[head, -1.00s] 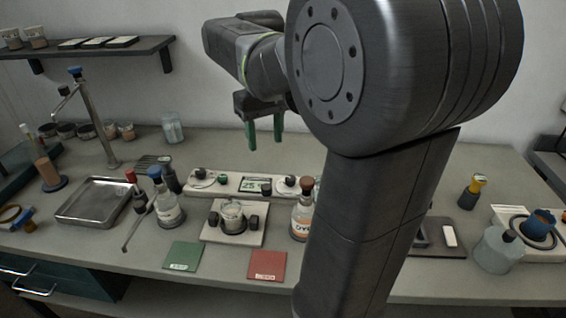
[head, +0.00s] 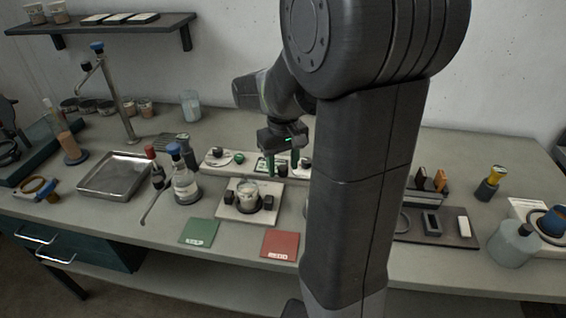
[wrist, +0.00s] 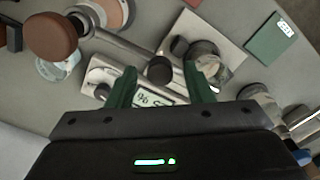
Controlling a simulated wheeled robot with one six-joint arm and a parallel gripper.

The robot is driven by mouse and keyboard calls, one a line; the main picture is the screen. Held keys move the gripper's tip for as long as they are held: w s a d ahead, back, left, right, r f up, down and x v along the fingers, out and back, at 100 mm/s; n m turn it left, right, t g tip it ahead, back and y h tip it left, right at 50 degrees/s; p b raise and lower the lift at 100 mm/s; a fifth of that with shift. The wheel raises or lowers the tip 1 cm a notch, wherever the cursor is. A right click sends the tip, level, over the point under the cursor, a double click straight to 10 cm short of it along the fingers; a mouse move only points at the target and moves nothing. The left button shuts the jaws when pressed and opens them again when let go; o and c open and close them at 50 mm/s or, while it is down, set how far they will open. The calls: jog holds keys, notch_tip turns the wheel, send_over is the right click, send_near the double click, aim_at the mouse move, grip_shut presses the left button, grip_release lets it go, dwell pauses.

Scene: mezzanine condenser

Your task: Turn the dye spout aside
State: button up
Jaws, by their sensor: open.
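A thin metal spout bar (wrist: 123,48) with a black knob (wrist: 160,70) crosses the wrist view, running from beside a brown round knob (wrist: 52,38) towards a glass beaker (wrist: 203,58). I cannot read a label naming it as the dye spout. My gripper (wrist: 160,85) is open; in the wrist view the black knob appears between its green fingers. Contact cannot be told. In the head view my gripper (head: 281,164) is above the display panel, behind the beaker (head: 247,194). My arm hides the brown-knobbed side there. Another spout (head: 152,203), with a red knob, stands left.
A blue-capped flask (head: 185,185) stands left of the beaker. A metal tray (head: 114,160) and tall tap post (head: 120,108) are farther left. Green (head: 199,233) and red (head: 280,245) cards lie in front. A shelf (head: 100,26) is on the wall.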

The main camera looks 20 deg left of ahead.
grip_shut()
jog(key=shift+s, duration=0.1)
jog(key=s+d+n+p, duration=0.1)
jog(key=s+d+n, duration=0.5)
jog(key=d+n, duration=0.5)
jog(key=shift+s+d+n, duration=0.3)
jog(key=shift+d+n, duration=0.1)
jog(key=shift+n, duration=2.9)
